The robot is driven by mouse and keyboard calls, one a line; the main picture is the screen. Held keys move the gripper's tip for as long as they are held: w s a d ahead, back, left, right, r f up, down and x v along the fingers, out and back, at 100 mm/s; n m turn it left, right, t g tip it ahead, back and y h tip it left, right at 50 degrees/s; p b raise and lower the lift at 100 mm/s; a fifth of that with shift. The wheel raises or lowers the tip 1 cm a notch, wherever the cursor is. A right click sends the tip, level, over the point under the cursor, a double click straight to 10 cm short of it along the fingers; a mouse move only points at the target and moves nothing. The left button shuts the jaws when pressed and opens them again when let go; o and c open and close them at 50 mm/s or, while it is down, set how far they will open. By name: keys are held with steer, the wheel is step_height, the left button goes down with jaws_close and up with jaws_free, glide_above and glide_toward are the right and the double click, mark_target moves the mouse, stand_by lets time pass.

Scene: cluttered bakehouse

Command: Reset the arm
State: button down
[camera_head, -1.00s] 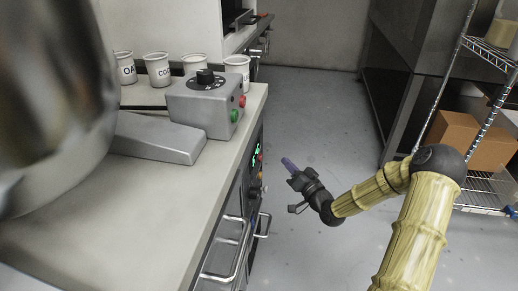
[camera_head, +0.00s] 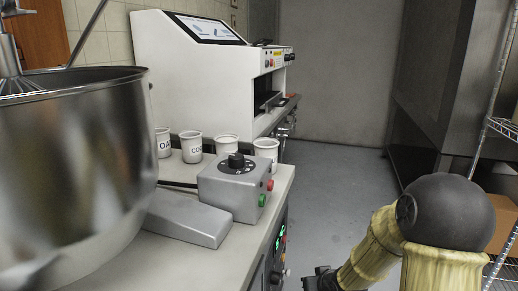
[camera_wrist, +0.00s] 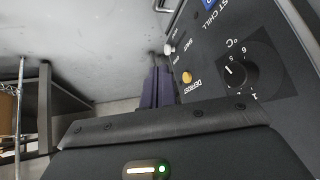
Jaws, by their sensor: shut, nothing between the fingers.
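My gripper (camera_wrist: 158,72) shows in the wrist view as two dark purple fingers lying together, with nothing between them. It is beside a dark control panel (camera_wrist: 215,55) lettered "CHILL" and "DEFROST"; I cannot tell if it touches it. In the head view only my yellow ribbed arm (camera_head: 372,248) and its dark joint (camera_head: 447,210) show at the lower right. The fingers are below the picture's edge there.
The counter (camera_head: 262,202) at left carries a steel mixing bowl (camera_head: 85,165), a grey control box (camera_head: 233,188) and several white labelled cups (camera_head: 191,147). A white machine (camera_head: 195,65) stands behind. A wire shelf (camera_head: 497,128) is at right. Grey floor (camera_head: 335,175) between is clear.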

steer(key=s+r+m+g+h, duration=0.1)
steer(key=s+r+g, duration=0.2)
steer(key=s, duration=0.6)
steer(key=s+r+g+h, duration=0.1)
steer(key=s+r+g, duration=0.15)
steer(key=s, duration=0.55)
step_height(320, 180, up, 38)
steer(key=p, duration=3.8)
steer(key=shift+r+p, duration=0.25)
steer(key=shift+p, duration=0.05)
steer(key=shift+a+t, duration=0.1)
steer(key=shift+t, duration=0.15)
